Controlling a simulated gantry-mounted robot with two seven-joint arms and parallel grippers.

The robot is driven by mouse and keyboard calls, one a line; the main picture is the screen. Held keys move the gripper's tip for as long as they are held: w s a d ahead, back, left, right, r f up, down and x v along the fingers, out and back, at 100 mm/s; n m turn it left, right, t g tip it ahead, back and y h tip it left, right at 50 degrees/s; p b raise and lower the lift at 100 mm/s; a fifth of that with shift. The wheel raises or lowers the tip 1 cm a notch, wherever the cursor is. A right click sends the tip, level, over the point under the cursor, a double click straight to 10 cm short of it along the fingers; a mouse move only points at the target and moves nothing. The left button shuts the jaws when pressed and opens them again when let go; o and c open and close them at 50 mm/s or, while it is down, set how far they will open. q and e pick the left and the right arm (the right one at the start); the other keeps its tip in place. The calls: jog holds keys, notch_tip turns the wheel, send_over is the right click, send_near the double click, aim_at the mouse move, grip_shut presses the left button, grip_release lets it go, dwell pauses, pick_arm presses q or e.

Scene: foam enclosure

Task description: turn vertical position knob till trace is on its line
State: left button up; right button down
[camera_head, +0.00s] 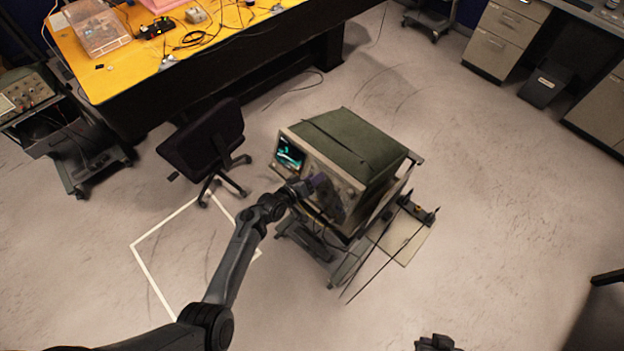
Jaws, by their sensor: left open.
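An oscilloscope (350,143) with a green top sits on a cart in the middle of the view. Its lit screen (289,154) shows a small greenish trace; its place against a line is too small to tell. My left gripper (318,184) is open at the front panel, right of and below the screen. The gripper and wrist cover part of the panel. The vertical position knob cannot be made out, and I cannot tell whether the fingers touch it. A dark part at the bottom edge, likely my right gripper (437,343), is mostly cut off.
A black chair (205,138) stands left of the cart. A yellow-topped bench (125,65) with cables and boxes is at the upper left. A second instrument cart (70,150) is at far left. Drawer cabinets (490,54) stand upper right.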

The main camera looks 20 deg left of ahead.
pick_arm(q)
jog(key=v, duration=1)
jog(key=shift+s, duration=0.35)
jog(key=shift+a+r, duration=0.1)
jog(key=shift+r, duration=0.05)
